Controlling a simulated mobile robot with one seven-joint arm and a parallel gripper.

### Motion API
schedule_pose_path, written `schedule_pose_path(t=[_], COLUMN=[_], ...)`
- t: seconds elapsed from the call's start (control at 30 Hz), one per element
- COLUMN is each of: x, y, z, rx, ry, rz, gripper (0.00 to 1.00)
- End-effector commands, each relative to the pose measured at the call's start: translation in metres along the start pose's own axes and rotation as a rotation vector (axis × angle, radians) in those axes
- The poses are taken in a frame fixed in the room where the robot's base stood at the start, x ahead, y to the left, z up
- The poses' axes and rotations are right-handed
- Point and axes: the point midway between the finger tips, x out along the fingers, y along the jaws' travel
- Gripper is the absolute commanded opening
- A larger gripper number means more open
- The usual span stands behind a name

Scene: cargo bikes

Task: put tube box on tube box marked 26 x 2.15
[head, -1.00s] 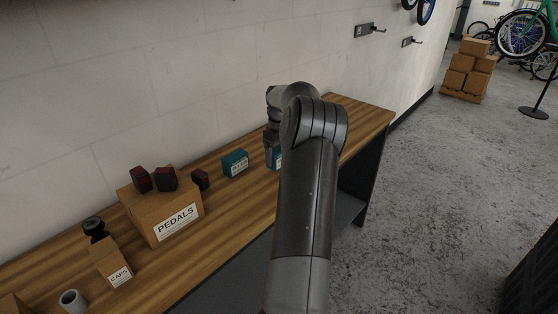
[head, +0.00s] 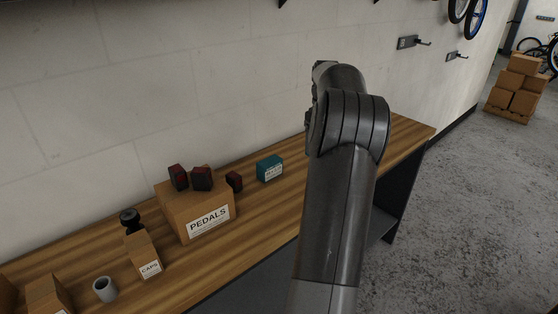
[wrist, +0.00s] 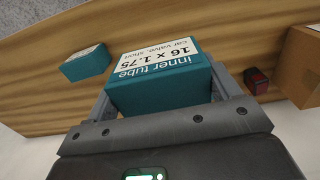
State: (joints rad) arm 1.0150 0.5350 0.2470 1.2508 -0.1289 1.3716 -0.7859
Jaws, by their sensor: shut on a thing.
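My gripper (wrist: 160,95) is shut on a teal tube box (wrist: 160,80), with one finger along each side. Its white label shows upside down and reads inner tube 16 x 1.75. A second teal tube box (wrist: 86,63) is at the left of the wrist view, apart from the held one; its mark is not readable. My arm hides the gripper and held box there.
A wall (head: 180,90) runs behind.

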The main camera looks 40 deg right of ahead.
Motion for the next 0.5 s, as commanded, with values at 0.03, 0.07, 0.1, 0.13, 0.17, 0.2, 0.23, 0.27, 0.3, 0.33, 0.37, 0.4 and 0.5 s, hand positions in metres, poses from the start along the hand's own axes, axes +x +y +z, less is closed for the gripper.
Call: schedule_pose_path(t=[0.03, 0.07, 0.1, 0.13, 0.17, 0.2, 0.23, 0.27, 0.3, 0.33, 0.37, 0.4, 0.5], x=[-0.008, -0.012, -0.016, -0.019, -0.022, -0.026, -0.028, -0.029, -0.031, -0.031, -0.031, -0.029, -0.019], y=[-0.012, -0.017, -0.025, -0.03, -0.035, -0.04, -0.043, -0.046, -0.049, -0.052, -0.054, -0.057, -0.066], z=[-0.015, -0.021, -0.029, -0.035, -0.04, -0.045, -0.048, -0.051, -0.054, -0.057, -0.059, -0.064, -0.08], rx=[-0.004, -0.002, 0.001, 0.001, 0.003, 0.005, 0.005, 0.007, 0.009, 0.009, 0.009, 0.009, 0.006], ry=[0.002, 0.002, 0.002, 0.003, 0.003, 0.003, 0.003, 0.003, 0.002, 0.002, 0.002, 0.002, 0.002], rz=[0.003, 0.003, 0.003, 0.002, 0.002, 0.002, 0.002, 0.002, 0.002, 0.001, 0.001, 0.0, -0.001], gripper=[0.55, 0.55, 0.55, 0.55, 0.55, 0.55, 0.55, 0.55, 0.55, 0.55, 0.55, 0.55, 0.55])
